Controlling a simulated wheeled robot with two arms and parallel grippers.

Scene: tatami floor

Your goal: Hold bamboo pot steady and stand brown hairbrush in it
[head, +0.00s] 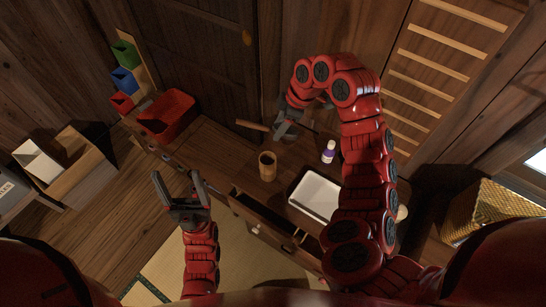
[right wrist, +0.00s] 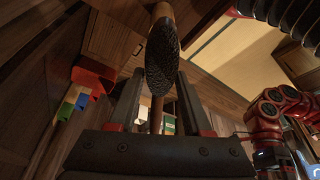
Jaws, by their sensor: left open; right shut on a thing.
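The bamboo pot (head: 267,172) is a small brown cup standing upright on the wooden desk top. The brown hairbrush (head: 251,125) is in my right gripper (head: 284,130), above the desk and behind the pot, apart from it. Its handle points left in the head view. In the right wrist view the dark bristle head of the hairbrush (right wrist: 163,62) shows at the fingers of my right gripper (right wrist: 159,85), which are shut on the brush. My left gripper (head: 176,177) is open and empty, left of the pot and in front of the desk, not touching it.
A white tray (head: 316,199) and a purple-and-white bottle (head: 328,152) stand right of the pot. A red basket (head: 167,117) is at the desk's left end, near green, blue and red bins (head: 123,80). A drawer (head: 262,213) stands open at the front.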

